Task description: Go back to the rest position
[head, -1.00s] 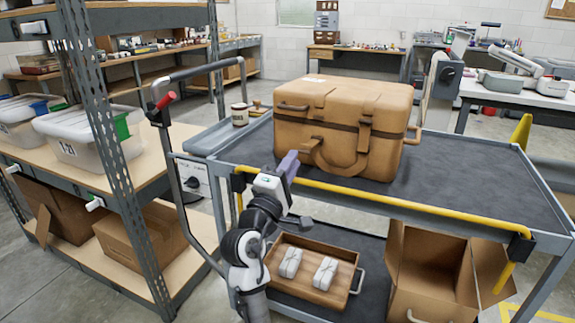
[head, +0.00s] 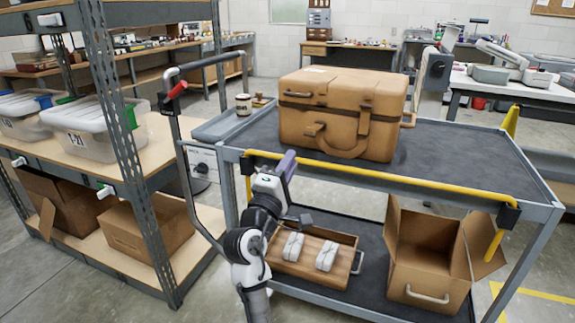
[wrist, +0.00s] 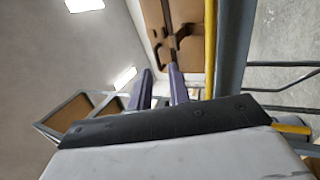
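My gripper (head: 288,160) is raised at the near long side of the cart, by the yellow rail (head: 375,179) and in front of the tan case (head: 375,108). In the wrist view my gripper (wrist: 160,76) shows two purple fingers apart with nothing held between them. The case, with dark straps and a handle, stands on the cart's upper deck (head: 460,165). It also shows in the wrist view (wrist: 188,55), beyond the fingers. My arm is bent upward in front of the cart's left end.
The lower deck holds a wooden tray (head: 340,272) with two white wrapped bundles and an open cardboard box (head: 430,262). A tin (head: 243,104) stands at the cart's far left. A shelf rack (head: 130,150) with bins is close on the left. Floor shows between rack and cart.

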